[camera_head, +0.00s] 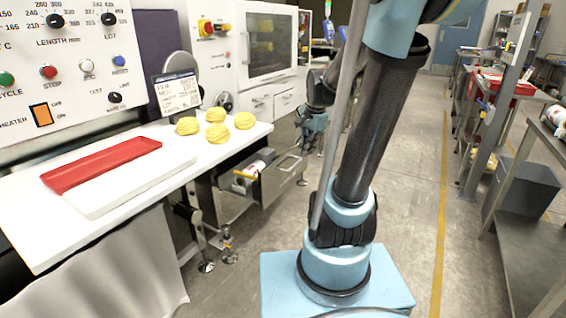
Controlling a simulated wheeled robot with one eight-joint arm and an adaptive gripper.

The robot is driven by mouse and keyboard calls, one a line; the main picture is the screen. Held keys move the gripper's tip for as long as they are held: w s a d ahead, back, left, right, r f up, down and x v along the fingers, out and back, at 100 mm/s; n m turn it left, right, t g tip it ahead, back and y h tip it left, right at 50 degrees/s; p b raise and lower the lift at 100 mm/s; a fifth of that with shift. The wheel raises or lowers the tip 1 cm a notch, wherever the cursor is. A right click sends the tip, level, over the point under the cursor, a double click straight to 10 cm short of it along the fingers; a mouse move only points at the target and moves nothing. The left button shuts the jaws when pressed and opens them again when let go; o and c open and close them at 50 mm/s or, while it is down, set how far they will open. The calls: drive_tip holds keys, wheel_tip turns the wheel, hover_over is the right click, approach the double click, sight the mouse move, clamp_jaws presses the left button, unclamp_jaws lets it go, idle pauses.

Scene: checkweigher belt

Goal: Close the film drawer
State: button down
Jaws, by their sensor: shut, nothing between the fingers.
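The film drawer (284,184) is a grey metal drawer below the white worktop, left of centre. It is pulled out toward the aisle, with a handle on its front panel. A white roll with a yellow-orange part (250,171) shows in its left part. My arm rises from its blue base, leaves the picture at the top, and its blue and black wrist shows again behind the arm column. My gripper (303,146) is small and dark there, just beyond the drawer front, shut and empty. I cannot tell whether it touches the drawer.
The worktop (30,225) holds a red tray (102,164) and several yellow dough nests (217,132). A white cabinet (260,60) stands behind. A metal support foot (228,245) stands below the worktop. The aisle floor right of my arm is clear up to the right-hand bench (530,225).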

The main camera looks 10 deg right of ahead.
sight(283, 159)
drive_tip(key=w+f+m, duration=0.3)
drive_tip(key=w+m, duration=0.1)
drive_tip(key=w, duration=0.4)
drive_tip(key=w+f+m+y, duration=0.1)
drive_tip(key=w+f+m, duration=0.2)
drive_tip(key=w+m, duration=0.35)
drive_tip(key=w+f+m, duration=0.3)
drive_tip(key=w+f, duration=0.1)
drive_tip(key=w, duration=0.6)
drive_tip(key=shift+w+a+f, duration=0.55)
drive_tip(key=shift+a+f, duration=0.45)
drive_tip(key=shift+f, duration=0.5)
drive_tip(key=shift+w+a+f, duration=0.6)
drive_tip(key=shift+a+f, duration=0.35)
drive_tip(key=shift+f, duration=0.6)
drive_tip(key=shift+w+a+f, duration=0.55)
drive_tip(key=shift+a+f, duration=0.45)
drive_tip(key=shift+f, duration=0.5)
